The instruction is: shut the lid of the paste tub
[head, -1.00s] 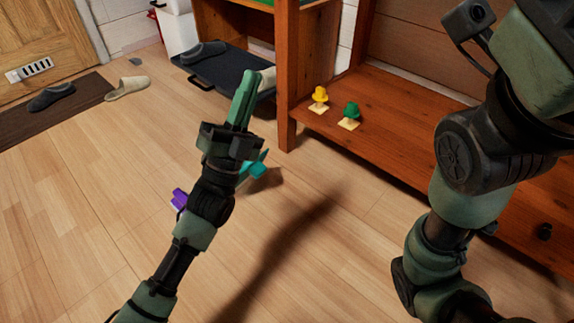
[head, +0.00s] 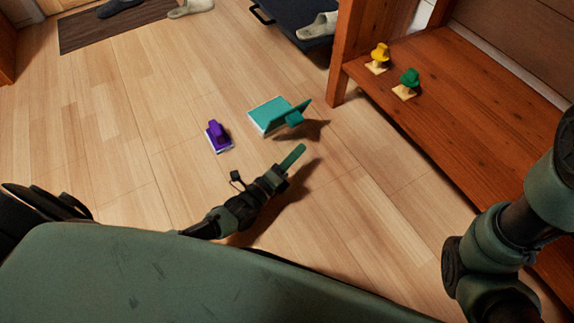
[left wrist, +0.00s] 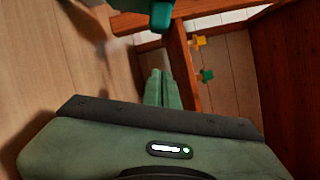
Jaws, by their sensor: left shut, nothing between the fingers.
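The teal paste tub (head: 268,112) with pale sides stands on the wood floor. Its darker teal lid (head: 304,105) is open, tilted up along the right edge, with a blocky teal tab (head: 294,119) on its outer face. In the left wrist view, a teal blocky part (left wrist: 161,16) shows at the top edge, cut off by the frame. My left gripper (head: 296,153) is shut and empty, just in front of the tub and apart from it in the picture. Its closed fingers also show in the left wrist view (left wrist: 162,88). My right arm enters at the right; its gripper is out of view.
A purple-handled block (head: 218,136) lies on the floor left of the tub. A wooden shelf unit (head: 450,110) at right holds a yellow piece (head: 379,57) and a green piece (head: 408,82). A dark tray (head: 290,15) with a slipper (head: 318,26) is behind.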

